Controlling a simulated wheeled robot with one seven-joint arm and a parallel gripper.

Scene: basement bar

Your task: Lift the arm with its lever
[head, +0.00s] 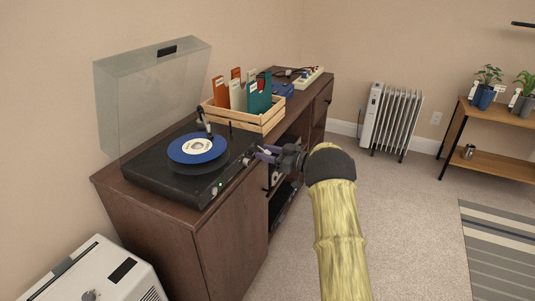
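A black record player (160,180) stands on the near end of the brown cabinet, its clear lid (150,85) raised. A blue record (182,149) with a pale label lies on the platter. The tonearm (203,124) shows at the record's far right side. Its tip appears over or close to the record; I cannot tell whether they touch. The small lever is too small to pick out. My gripper (261,153) is just beyond the player's right front edge, apart from the tonearm. Its fingertips are small and dark, so their opening is unclear.
A wooden crate (270,120) of upright coloured sleeves stands right behind the player. A power strip (309,77) lies at the cabinet's far end. A white appliance (98,272) is at the lower left.

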